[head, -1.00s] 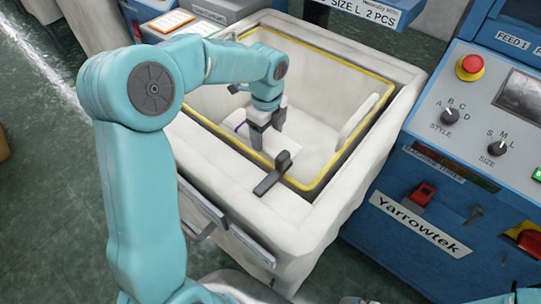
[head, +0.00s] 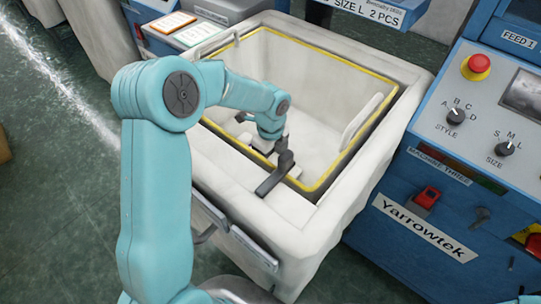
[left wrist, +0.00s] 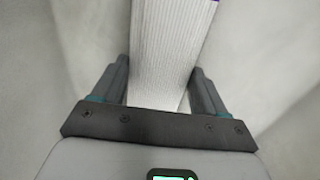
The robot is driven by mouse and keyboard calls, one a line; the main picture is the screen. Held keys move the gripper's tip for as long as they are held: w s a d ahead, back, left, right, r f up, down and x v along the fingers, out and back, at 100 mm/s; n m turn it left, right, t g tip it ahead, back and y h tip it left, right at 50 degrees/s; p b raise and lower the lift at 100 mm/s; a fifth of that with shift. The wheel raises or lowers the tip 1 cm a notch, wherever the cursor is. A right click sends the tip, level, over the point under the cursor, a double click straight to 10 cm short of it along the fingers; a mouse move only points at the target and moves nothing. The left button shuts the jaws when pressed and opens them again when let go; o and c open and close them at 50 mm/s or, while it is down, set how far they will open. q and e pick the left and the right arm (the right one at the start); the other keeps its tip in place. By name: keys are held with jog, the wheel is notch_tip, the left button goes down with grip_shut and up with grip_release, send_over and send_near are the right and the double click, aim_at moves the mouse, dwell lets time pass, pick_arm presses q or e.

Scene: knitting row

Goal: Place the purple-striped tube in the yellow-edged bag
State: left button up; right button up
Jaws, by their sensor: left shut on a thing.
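The yellow-edged bag (head: 372,72) is a large white fabric bin, open at the top, with a yellow line around its mouth. My left gripper (head: 268,147) is inside the mouth near the front rim. In the left wrist view, my left gripper (left wrist: 158,90) has its fingers on either side of a white ribbed knit tube (left wrist: 168,55), shut on it. A bit of purple shows at the tube's top edge. The tube is mostly hidden by the arm in the head view. My right gripper is not in view.
A blue machine with a control panel (head: 480,130) and red button stands at the right. Cards (head: 170,22) lie behind the bag. Green floor is free at the left.

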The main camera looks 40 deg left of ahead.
aim_at(271, 160)
pick_arm(q)
jog(key=o, duration=1)
jog(key=shift+r, duration=0.15)
notch_tip(271, 160, up, 12)
jog(key=shift+p, duration=1.1)
